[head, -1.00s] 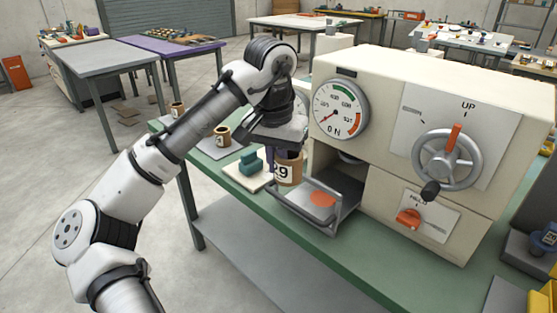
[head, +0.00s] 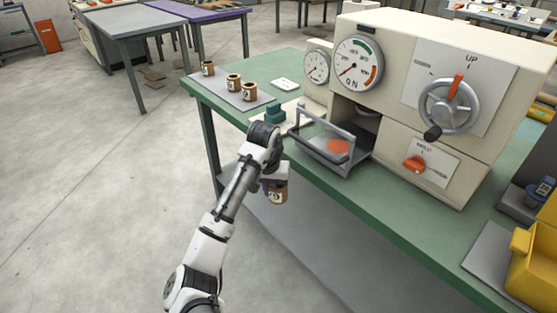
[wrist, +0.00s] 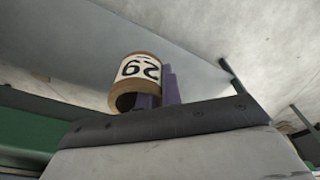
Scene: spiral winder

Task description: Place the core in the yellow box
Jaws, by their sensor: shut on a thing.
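A brown core (head: 277,193) with a white number label is held in my gripper (head: 268,187), in front of the green bench's front edge and below its top. In the wrist view the core (wrist: 137,80) sits at the purple fingers (wrist: 160,90). One finger appears to be inside its open end and one outside its wall. The yellow box (head: 532,268) stands at the lower right of the head view, cut off by the picture edge. My gripper is well to the left of it, and the box's inside is mostly hidden.
The cream winder machine (head: 440,90), with gauges and a handwheel, stands on the green bench (head: 375,205). Its grey hinged tray (head: 345,160) sticks out towards my arm. Three other cores (head: 234,82) stand on a grey mat at the left. Open floor lies in front of the bench.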

